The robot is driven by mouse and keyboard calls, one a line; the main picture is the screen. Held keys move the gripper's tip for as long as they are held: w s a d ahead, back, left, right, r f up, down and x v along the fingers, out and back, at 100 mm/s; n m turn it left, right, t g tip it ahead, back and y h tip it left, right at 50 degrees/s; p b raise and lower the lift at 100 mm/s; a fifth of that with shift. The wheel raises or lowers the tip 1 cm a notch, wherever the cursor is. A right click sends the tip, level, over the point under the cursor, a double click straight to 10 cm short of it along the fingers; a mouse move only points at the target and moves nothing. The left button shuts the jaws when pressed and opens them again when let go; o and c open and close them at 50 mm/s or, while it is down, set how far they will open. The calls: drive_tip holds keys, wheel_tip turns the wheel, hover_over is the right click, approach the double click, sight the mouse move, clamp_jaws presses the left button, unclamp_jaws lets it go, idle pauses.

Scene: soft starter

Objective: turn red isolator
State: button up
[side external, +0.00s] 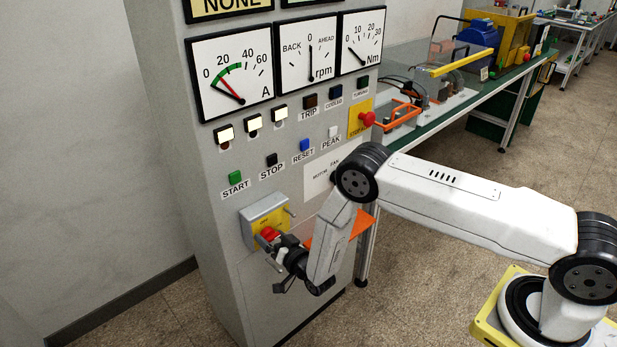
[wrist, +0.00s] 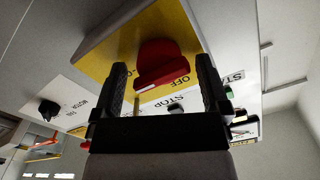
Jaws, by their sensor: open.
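The red isolator handle (side external: 268,234) sits on a yellow plate on a grey box (side external: 262,213) low on the cabinet front. In the wrist view the red handle (wrist: 160,64) stands out from the yellow plate (wrist: 112,62), with the word OFF printed beside it. My gripper (side external: 277,262) is at the isolator, close in front of the handle. In the wrist view its two black fingers (wrist: 162,78) are apart, one on each side of the handle. I cannot tell whether either finger touches it.
The cabinet carries START (side external: 235,178), STOP (side external: 272,160) and RESET (side external: 306,145) buttons above the isolator, and a red emergency button (side external: 367,119). A small metal loop (side external: 291,211) sticks out at the box's right side. A green bench (side external: 440,108) stands behind.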

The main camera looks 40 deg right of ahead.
drive_tip(key=c, duration=1.1)
drive_tip(key=shift+o, duration=0.2)
drive_tip(key=shift+n, duration=0.5)
drive_tip(key=n, duration=0.3)
drive_tip(key=shift+n, duration=0.3)
drive_tip(key=n, duration=0.9)
drive_tip(key=shift+a, duration=0.1)
drive_tip(key=n, duration=0.4)
drive_tip(key=shift+n, duration=0.3)
